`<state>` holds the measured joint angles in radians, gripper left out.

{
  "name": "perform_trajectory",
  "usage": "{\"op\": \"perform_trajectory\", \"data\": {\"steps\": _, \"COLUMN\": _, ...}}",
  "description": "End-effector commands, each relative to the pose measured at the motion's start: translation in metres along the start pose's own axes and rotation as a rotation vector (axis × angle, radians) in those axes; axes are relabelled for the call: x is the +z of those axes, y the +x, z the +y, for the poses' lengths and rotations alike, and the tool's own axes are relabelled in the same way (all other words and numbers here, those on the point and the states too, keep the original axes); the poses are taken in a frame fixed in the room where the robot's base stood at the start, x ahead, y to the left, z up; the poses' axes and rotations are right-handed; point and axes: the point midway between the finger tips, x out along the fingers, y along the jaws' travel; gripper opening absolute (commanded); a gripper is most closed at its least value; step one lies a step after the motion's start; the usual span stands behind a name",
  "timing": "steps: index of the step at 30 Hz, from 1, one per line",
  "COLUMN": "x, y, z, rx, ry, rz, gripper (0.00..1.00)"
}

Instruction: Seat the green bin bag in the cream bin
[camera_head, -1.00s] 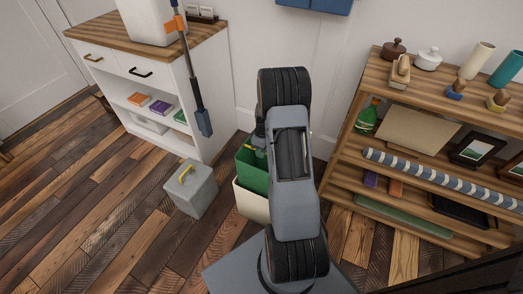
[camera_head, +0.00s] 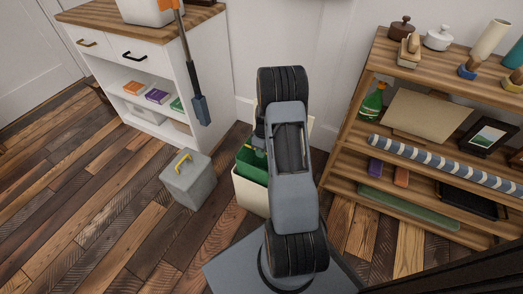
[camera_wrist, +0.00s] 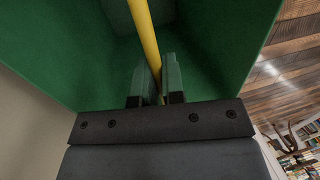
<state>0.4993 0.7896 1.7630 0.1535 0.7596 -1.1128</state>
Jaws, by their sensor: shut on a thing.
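The cream bin (camera_head: 248,196) stands on the plank floor, partly hidden behind my arm. The green bin bag (camera_head: 252,165) is at the bin's mouth, with its lower part inside the bin and a green edge showing at the top. In the wrist view the green bag (camera_wrist: 225,40) fills most of the picture, and a pale wall that may be the bin (camera_wrist: 30,115) shows at left. A yellow bar (camera_wrist: 145,35) runs across the bag's opening. My gripper (camera_wrist: 158,80) is shut on this yellow bar, the bag's handle. In the head view my arm hides much of the bag.
A grey box with a yellow handle (camera_head: 188,180) stands on the floor left of the bin. A white cabinet (camera_head: 205,75) is behind it, with a long orange-and-grey tool (camera_head: 190,65) in front. A wooden shelf (camera_head: 345,165) holding several items stands close at right.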

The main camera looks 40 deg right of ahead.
Motion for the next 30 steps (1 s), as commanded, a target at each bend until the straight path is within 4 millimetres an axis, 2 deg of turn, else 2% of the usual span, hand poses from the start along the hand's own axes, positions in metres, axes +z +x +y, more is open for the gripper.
{"op": "perform_trajectory", "data": {"steps": 1, "x": 0.0, "y": 0.007, "z": 0.002, "rx": 0.0, "ry": 0.0, "rz": 0.0, "gripper": 0.0}}
{"op": "perform_trajectory", "data": {"steps": 18, "x": 0.0, "y": 0.054, "z": 0.011, "rx": 0.0, "ry": 0.0, "rz": 0.0, "gripper": 0.0}}
{"op": "perform_trajectory", "data": {"steps": 30, "x": 0.0, "y": 0.074, "z": 0.015, "rx": 0.0, "ry": 0.0, "rz": 0.001, "gripper": 0.0}}
